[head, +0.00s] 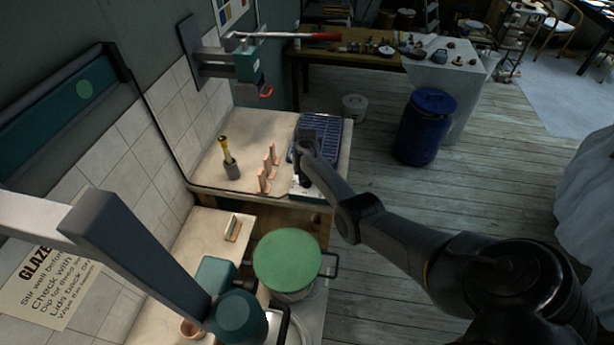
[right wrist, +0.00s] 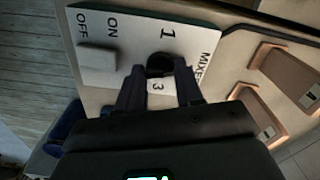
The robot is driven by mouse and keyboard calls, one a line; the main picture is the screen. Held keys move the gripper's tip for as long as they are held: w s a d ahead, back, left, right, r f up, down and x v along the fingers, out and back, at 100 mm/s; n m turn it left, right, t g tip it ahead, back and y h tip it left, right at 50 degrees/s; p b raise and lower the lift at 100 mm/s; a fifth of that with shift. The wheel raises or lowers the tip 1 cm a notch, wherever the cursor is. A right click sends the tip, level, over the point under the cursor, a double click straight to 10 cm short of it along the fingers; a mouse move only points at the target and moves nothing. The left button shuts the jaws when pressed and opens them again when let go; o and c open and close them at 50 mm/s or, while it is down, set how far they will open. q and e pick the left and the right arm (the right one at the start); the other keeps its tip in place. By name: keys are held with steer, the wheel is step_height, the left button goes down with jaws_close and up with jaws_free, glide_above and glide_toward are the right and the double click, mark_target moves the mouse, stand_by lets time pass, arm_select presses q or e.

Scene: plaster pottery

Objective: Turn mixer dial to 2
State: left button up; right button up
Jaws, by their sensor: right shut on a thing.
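The white mixer panel (right wrist: 120,20) fills the upper part of the right wrist view, with a MIXER label, the numbers 1 and 3, and a pale switch (right wrist: 97,60) beside OFF and ON. The black dial (right wrist: 158,62) sits near the 1. My right gripper (right wrist: 160,74) is shut on it, one finger on each side, with the 3 showing between the fingers. The dial's pointer and the 2 cannot be made out. In the head view my right gripper (head: 304,150) is at the panel (head: 299,191), on the bench's right end. My left gripper is not in view.
Upright tan pieces (head: 269,165) stand on the bench just left of the gripper. A yellow-handled tool (head: 228,157) stands farther left. A blue ribbed tray (head: 324,128) lies behind. A green-lidded pot (head: 287,262) stands in front. A blue barrel (head: 424,130) is on the floor to the right.

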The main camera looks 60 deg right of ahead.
steer(key=m, duration=0.3)
steer(key=shift+m+p, duration=0.3)
steer(key=shift+m, duration=0.5)
steer(key=o, duration=1)
steer(key=shift+o, duration=0.2)
